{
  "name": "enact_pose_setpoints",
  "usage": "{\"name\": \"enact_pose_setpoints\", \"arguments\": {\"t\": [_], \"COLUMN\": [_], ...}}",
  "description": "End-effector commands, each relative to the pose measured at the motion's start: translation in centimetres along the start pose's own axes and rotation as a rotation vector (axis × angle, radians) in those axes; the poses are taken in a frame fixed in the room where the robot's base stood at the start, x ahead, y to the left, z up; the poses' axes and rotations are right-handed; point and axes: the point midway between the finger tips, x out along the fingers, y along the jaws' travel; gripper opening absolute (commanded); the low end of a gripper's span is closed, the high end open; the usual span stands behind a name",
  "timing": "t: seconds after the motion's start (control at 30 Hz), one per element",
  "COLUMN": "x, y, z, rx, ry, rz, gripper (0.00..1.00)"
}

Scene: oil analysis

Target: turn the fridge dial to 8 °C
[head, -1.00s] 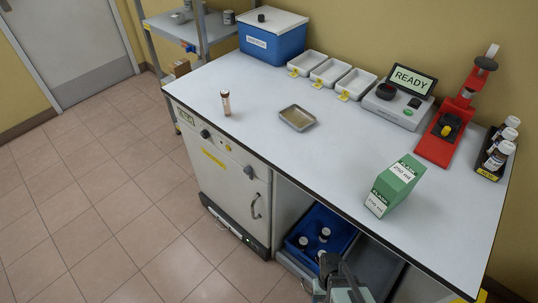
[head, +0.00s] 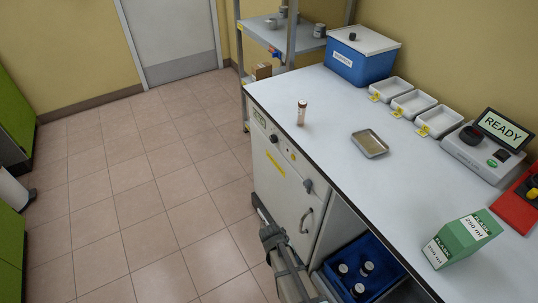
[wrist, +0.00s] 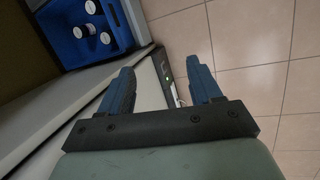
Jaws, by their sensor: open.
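The white fridge (head: 284,190) stands under the left end of the counter. Its small display (head: 259,117) is at the top left of the front, too small to read. A dark round dial (head: 273,139) sits just right of the display; its setting cannot be read. A second dark knob (head: 308,185) is farther right, above the door handle (head: 305,221). My gripper (head: 268,232) is in front of the lower door, below the dial and apart from it. In the wrist view, its two blue fingers (wrist: 160,67) are apart with nothing between them.
The blue crate (head: 335,272) with several dark bottles is right of the fridge; it also shows in the wrist view (wrist: 66,50). The floor (head: 150,190) left of the fridge is clear.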

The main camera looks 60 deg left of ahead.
Motion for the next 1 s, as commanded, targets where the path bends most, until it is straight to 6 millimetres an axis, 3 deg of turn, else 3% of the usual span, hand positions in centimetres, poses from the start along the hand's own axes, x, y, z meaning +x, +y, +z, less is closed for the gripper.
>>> {"name": "enact_pose_setpoints", "arguments": {"t": [0.03, 0.1, 0.37, 0.5, 0.63, 0.77, 1.0], "x": [-1.2, -3.0, -10.5, -15.3, -19.2, -22.6, -27.9], "y": [-1.0, -2.2, -6.1, -7.2, -6.5, -4.3, -1.1], "z": [-2.3, -4.8, -13.4, -18.0, -21.6, -24.9, -29.2], "rx": [-0.042, -0.098, -0.313, -0.43, -0.519, -0.601, -0.805], "ry": [0.022, 0.049, 0.133, 0.157, 0.144, 0.092, -0.143], "rz": [0.035, 0.09, 0.325, 0.485, 0.634, 0.792, 1.122], "gripper": [0.64, 0.64, 0.64, 0.64, 0.64, 0.64, 0.64]}}
